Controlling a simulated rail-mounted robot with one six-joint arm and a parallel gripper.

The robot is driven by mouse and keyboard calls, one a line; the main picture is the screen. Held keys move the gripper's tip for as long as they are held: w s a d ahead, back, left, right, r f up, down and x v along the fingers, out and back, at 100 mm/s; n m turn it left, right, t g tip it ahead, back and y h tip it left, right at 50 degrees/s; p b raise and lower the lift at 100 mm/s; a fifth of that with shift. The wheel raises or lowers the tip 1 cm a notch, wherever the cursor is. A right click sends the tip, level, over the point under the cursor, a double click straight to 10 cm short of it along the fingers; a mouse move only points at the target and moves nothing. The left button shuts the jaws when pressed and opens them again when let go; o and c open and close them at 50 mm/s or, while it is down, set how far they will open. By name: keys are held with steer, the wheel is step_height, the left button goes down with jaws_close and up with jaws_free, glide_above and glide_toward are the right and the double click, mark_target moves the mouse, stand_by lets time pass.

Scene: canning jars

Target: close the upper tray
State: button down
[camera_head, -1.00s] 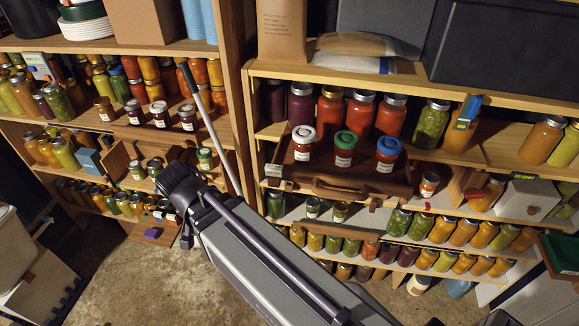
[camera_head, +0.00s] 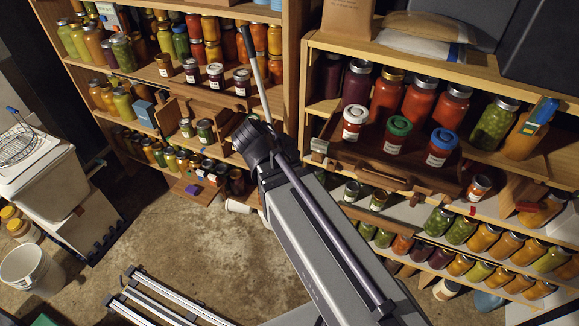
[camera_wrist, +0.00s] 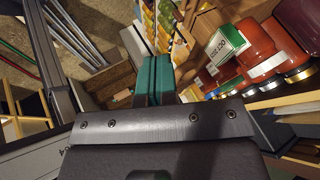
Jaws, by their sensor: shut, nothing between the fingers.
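The upper tray (camera_head: 338,166) of the right rack is a brown wooden tray, standing out from the shelf. Its curved wooden handle (camera_head: 385,178) is at the front. Three small jars stand in it: white-lidded (camera_head: 354,122), green-lidded (camera_head: 396,135) and blue-lidded (camera_head: 440,148). In the head view my dark wrist is left of this tray, apart from it, and hides my fingertips. In the wrist view my gripper (camera_wrist: 153,62) shows two teal fingers side by side, shut and empty. Red jars (camera_wrist: 258,50) show beyond them to the right.
Below the tray, two small jars (camera_head: 364,193) stand at a lower level. The left rack (camera_head: 290,70) holds many jars and its own wooden trays. A white bucket (camera_head: 28,272) and metal rails (camera_head: 150,300) are on the floor. Bare floor (camera_head: 190,245) lies at centre left.

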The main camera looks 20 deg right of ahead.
steer(key=w+d+f+b, duration=0.2)
steer(key=d+f, duration=0.2)
steer(key=d, duration=0.2)
steer(key=shift+w, duration=0.4)
